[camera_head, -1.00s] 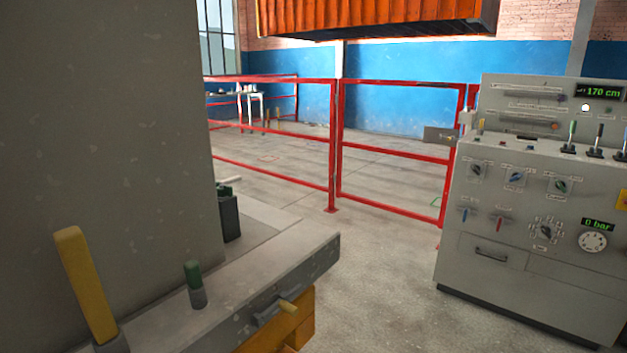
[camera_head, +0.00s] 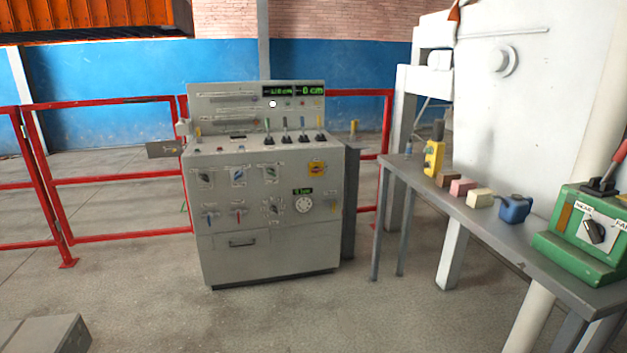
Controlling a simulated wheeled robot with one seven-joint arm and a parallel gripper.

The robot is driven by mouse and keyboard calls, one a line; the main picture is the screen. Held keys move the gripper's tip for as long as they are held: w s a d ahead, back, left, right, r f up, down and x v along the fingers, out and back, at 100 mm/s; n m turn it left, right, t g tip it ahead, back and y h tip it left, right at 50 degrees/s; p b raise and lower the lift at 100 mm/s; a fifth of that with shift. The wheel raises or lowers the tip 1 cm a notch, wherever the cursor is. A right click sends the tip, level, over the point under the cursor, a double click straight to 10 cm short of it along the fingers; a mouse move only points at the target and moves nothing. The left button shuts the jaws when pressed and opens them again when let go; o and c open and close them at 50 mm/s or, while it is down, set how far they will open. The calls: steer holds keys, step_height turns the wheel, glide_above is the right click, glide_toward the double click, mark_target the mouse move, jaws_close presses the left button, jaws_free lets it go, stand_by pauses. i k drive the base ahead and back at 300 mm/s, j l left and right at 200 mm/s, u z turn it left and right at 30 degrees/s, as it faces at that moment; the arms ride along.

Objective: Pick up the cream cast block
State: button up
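The cream cast block (camera_head: 480,198) sits on the narrow grey table (camera_head: 450,202) at the right of the head view. A pink block (camera_head: 462,187) lies just to its left, and a blue can with a spout (camera_head: 514,209) stands just to its right. My gripper is not in view.
A brown block (camera_head: 447,179) and a yellow handheld device (camera_head: 434,155) stand farther along the table. A green control box (camera_head: 590,232) is at its near end. A grey control console (camera_head: 268,200) and red railings (camera_head: 120,187) stand behind.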

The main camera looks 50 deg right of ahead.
mark_target(476, 198)
steer(key=z, duration=2)
steer(key=i+j+z, duration=0.1)
steer(key=j, duration=0.25)
steer(key=i+j+z, duration=0.15)
steer(key=i+j, duration=0.15)
steer(key=i+j+z, duration=0.1)
steer(key=j, duration=0.35)
steer(key=i+j+z, duration=0.1)
steer(key=j, duration=0.3)
steer(key=i+j+z, duration=0.1)
steer(key=i+j, duration=0.15)
steer(key=j, duration=0.2)
steer(key=i+j+z, duration=0.15)
steer(key=j, duration=0.25)
steer(key=j+z, duration=0.1)
steer(key=j, duration=0.35)
steer(key=i+j+z, duration=0.1)
steer(key=j, duration=0.35)
steer(key=i+j+z, duration=0.1)
steer(key=j, duration=0.3)
steer(key=i+j+z, duration=0.15)
steer(key=j, duration=0.25)
steer(key=l, duration=0.1)
steer(key=i, duration=0.05)
